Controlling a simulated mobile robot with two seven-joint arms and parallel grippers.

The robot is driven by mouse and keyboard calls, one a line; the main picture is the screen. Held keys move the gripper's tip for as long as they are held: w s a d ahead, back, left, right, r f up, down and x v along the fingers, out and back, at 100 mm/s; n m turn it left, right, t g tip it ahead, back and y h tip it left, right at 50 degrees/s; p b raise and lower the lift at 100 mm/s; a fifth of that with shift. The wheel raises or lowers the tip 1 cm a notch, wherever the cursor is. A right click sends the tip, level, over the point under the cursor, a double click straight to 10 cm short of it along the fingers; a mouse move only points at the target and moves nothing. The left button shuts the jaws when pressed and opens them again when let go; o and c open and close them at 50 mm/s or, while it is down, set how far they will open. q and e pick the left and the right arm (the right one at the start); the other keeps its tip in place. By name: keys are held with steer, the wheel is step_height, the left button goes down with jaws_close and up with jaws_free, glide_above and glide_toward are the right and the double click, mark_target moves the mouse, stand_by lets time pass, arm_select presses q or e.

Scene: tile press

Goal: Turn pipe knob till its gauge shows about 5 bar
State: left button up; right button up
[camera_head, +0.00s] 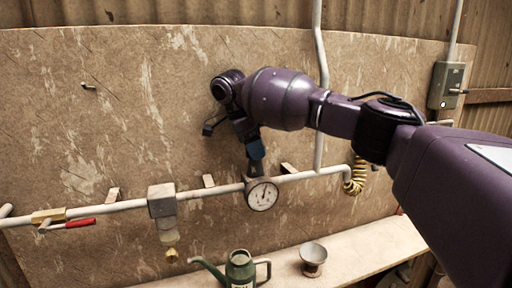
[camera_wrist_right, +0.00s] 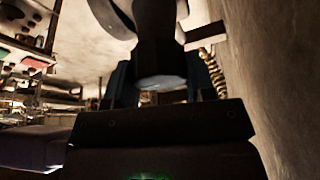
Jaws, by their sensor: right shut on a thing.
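The round white pressure gauge (camera_head: 262,194) hangs on the pale pipe (camera_head: 222,189) along the wall in the head view. Its needle looks close to upright, but the scale is too small to read. My right gripper (camera_head: 256,156) points down from above at the dark pipe knob (camera_head: 255,170) just above the gauge. In the right wrist view the knob (camera_wrist_right: 160,62) is a dark, stepped shape between the blue fingers, and my right gripper (camera_wrist_right: 162,85) is shut on it. The fingers partly hide the knob. My left gripper is not in view.
A red-handled valve (camera_head: 80,224) and a grey block fitting (camera_head: 161,200) sit on the pipe to the left. A yellow coiled hose (camera_head: 355,180) hangs at right.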

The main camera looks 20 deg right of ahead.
steer(key=shift+r, duration=0.15)
steer(key=o, duration=0.9)
steer(key=shift+o, duration=0.2)
step_height(320, 180, up, 20)
steer(key=shift+f, duration=0.1)
